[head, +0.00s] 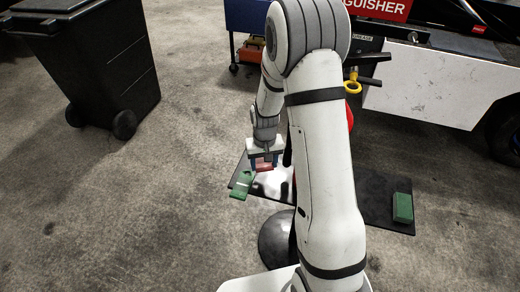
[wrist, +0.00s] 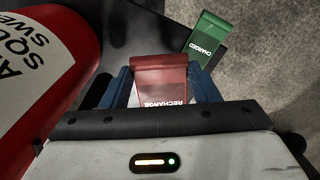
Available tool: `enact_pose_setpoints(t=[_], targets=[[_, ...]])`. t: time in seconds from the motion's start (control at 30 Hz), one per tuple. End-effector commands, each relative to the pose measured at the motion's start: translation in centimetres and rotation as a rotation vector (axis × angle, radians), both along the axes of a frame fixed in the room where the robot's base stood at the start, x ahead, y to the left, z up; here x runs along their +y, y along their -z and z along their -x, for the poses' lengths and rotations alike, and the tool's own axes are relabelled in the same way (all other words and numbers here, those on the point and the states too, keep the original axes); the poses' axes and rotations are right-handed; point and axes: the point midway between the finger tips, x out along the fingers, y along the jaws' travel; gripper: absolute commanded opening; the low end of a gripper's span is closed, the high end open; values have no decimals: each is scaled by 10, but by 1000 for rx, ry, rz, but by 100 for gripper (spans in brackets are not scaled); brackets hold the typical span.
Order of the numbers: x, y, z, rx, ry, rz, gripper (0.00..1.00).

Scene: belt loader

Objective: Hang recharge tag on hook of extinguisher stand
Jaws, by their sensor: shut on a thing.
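The red recharge tag (wrist: 160,80) is between the blue fingers of my gripper (wrist: 163,86) in the wrist view, its lettering facing the camera. In the head view my gripper (head: 263,157) holds the red tag low, above the left part of a black tray (head: 370,190). A green tag marked CHARGED (wrist: 207,38) lies just beyond; it also shows in the head view (head: 242,186). The extinguisher (wrist: 45,70), red with a white label, is close on the left in the wrist view. The stand is mostly hidden behind my arm; I cannot tell which part is the hook.
A red sign (head: 380,8) is at the top, with black prongs (head: 370,57) and a yellow ring (head: 352,86) below it. A green block (head: 403,208) lies on the tray's right. A black wheeled bin (head: 95,65) stands left. The floor between is clear.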

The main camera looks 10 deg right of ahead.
Motion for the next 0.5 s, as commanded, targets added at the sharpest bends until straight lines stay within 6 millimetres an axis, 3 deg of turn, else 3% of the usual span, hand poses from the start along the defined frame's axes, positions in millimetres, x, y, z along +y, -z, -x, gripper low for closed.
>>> enact_pose_setpoints(t=[0.2,0.5], targets=[[7,18,13,-5,142,-1,33],[15,29,40,-4,390,-1,33]])
